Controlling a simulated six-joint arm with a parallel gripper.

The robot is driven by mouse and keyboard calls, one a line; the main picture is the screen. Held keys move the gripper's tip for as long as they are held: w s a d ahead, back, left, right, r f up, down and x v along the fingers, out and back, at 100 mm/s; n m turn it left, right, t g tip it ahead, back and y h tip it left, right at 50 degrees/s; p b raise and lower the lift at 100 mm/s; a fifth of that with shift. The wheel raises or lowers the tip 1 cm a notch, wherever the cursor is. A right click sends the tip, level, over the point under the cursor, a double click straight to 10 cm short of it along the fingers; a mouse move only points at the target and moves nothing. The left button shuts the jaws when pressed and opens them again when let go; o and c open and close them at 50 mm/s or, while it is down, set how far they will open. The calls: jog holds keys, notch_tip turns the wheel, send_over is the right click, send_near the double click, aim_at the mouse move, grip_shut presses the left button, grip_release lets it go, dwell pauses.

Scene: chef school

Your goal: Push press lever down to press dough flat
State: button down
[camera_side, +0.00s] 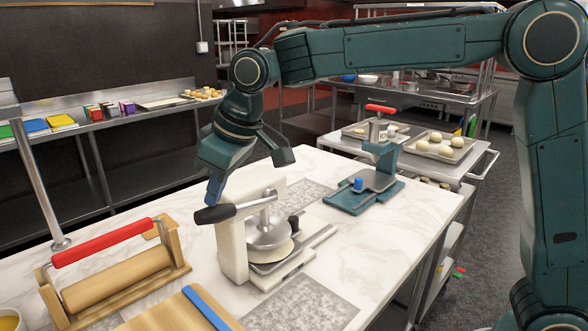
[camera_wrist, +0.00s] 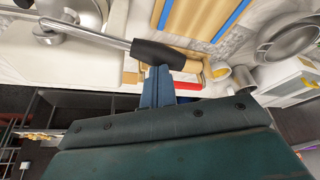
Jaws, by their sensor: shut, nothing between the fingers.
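The dough press (camera_side: 234,246) stands on the marble table, a white frame with a round metal plate (camera_side: 267,232). Its lever has a black grip (camera_side: 215,214) pointing left and lying nearly level. A pale piece of dough (camera_side: 272,252) shows under the plate, on the press base. My gripper (camera_side: 214,192) is shut and empty, with its tips just above the black grip. In the wrist view my fingertips (camera_wrist: 158,80) are right by the grip (camera_wrist: 160,54) and overlap it in the picture. I cannot tell whether they touch it.
A wooden rolling pin stand with a red handle (camera_side: 101,243) is at the left. A wooden board with a blue strip (camera_side: 206,308) lies in front. A teal device (camera_side: 364,191) stands behind right. Trays of dough balls (camera_side: 440,147) are on a cart beyond.

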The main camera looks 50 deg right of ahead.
notch_tip(320, 180, up, 12)
jog(key=shift+r, duration=0.2)
dwell(1.2)
jog(key=s+d+f+m+t, duration=0.1)
jog(key=s+d+f+m, duration=0.2)
jog(key=s+d, duration=1)
jog(key=s+d+f+m+h, duration=0.1)
jog(key=s+d+f, duration=0.3)
jog(key=s+f, duration=0.2)
jog(key=s+d+f+m+h, duration=0.1)
jog(key=s+d+f, duration=0.3)
jog(key=s, duration=0.5)
notch_tip(320, 180, down, 2)
jog(key=shift+s+d+f+m+t, duration=0.2)
jog(key=shift+s+m+t, duration=0.1)
jog(key=shift+m, duration=0.2)
